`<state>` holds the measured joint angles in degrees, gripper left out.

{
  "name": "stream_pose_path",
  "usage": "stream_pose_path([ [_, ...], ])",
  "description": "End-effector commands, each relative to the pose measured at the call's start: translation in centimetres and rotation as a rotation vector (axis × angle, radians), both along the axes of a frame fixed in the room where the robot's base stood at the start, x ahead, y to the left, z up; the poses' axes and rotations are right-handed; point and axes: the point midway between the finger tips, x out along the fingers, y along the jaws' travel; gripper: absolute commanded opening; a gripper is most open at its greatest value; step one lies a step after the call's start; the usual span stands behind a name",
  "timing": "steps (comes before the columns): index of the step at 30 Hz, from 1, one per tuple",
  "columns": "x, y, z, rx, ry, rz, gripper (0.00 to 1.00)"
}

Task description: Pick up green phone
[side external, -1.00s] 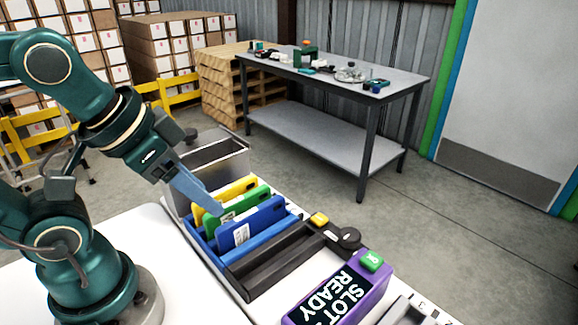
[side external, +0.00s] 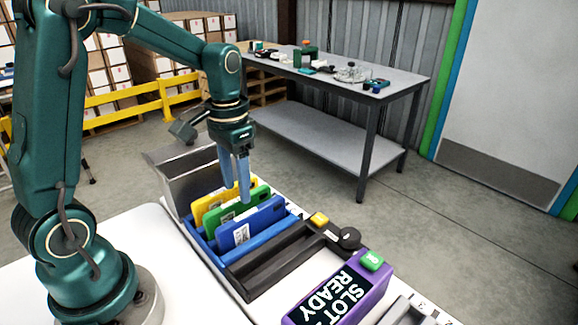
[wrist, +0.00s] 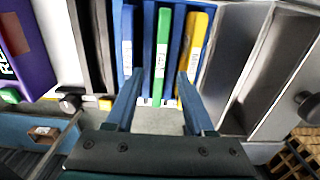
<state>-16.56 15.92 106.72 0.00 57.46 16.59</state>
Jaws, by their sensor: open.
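The green phone (side external: 226,212) stands on edge in the blue rack (side external: 281,237), between the yellow phone (side external: 207,202) and the blue phone (side external: 241,232). In the wrist view the green phone (wrist: 161,62) lies between the blue phone (wrist: 132,45) and the yellow phone (wrist: 192,50). My gripper (side external: 236,196) points down above the back part of the rack. In the wrist view its two blue fingers (wrist: 160,84) are spread wide, with the near end of the green phone between them. The gripper is empty. I cannot tell its exact height above the phones.
A grey metal bin (side external: 188,165) stands behind the rack. An empty black tray (side external: 275,262) and a purple box with a screen (side external: 340,292) lie in front. A cluttered workbench (side external: 340,85) stands farther back.

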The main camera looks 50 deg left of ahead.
Motion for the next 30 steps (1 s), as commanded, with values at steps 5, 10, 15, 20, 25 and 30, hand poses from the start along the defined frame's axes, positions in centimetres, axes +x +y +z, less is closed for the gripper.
stream_pose_path([
  [5, -0.2, 0.0, -2.3, -0.001, 0.005, 0.001, 0.54],
  [10, -0.1, 0.0, -4.0, -0.001, 0.002, 0.001, 0.54],
  [15, -0.1, 0.0, -4.5, 0.0, -0.001, 0.0, 0.54],
  [20, 0.0, 0.0, -4.5, 0.001, -0.002, 0.0, 0.54],
  [25, 0.0, 0.0, -4.5, 0.001, -0.002, 0.0, 0.0],
  [30, 0.0, 0.0, -4.4, 0.001, -0.002, 0.001, 0.0],
])
